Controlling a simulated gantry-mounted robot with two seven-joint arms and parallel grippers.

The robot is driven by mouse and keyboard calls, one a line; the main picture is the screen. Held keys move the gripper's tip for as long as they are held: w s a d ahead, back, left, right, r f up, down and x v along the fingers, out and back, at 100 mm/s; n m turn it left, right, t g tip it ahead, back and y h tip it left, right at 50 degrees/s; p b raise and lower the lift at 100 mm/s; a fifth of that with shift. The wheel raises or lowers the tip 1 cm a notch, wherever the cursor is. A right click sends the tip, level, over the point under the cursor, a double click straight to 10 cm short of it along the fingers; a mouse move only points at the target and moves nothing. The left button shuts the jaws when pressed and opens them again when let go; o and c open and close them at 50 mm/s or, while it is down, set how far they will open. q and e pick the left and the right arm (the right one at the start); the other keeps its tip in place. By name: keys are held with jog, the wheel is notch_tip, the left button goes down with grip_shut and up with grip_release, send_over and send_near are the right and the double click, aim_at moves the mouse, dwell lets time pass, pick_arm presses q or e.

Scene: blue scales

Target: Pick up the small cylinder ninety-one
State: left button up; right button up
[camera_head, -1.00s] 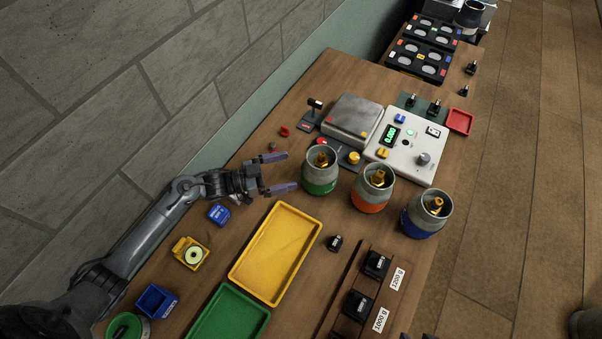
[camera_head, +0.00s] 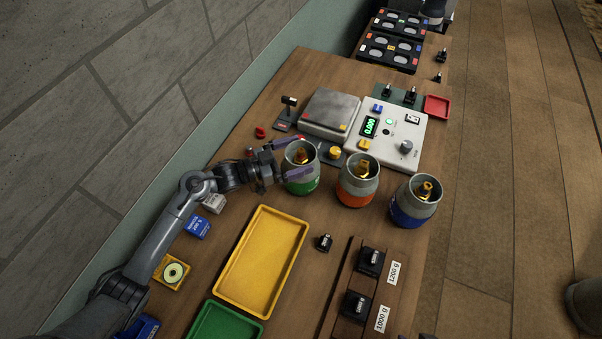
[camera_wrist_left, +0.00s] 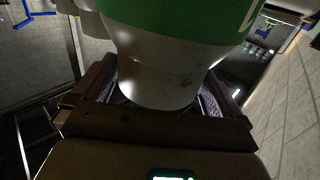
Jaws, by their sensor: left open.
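A grey, rounded cylinder with a green band (camera_head: 301,176) and a brass top stands on the table in the head view. No number ninety-one is readable on it. My left gripper (camera_head: 297,157) is open, with one finger on each side of this cylinder. In the left wrist view, the cylinder's pale body (camera_wrist_left: 155,75) and green band fill the space between the fingers; I cannot tell whether they touch it. Similar cylinders with an orange band (camera_head: 357,192) and a blue band (camera_head: 408,213) stand to its right. What may be my right gripper's tips barely shows at the bottom edge.
A scale with a steel plate (camera_head: 330,112) and a white control panel (camera_head: 397,139) stand behind the cylinders. A yellow tray (camera_head: 262,262) and green tray (camera_head: 224,322) lie in front. Black weights sit in a wooden rack (camera_head: 343,275). A small black weight (camera_head: 324,242) stands alone.

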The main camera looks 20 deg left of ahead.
pick_arm(q)
jog(key=shift+x, duration=0.8)
jog(key=c, duration=1.7)
jog(key=shift+r, duration=0.15)
jog(key=shift+r, duration=0.1)
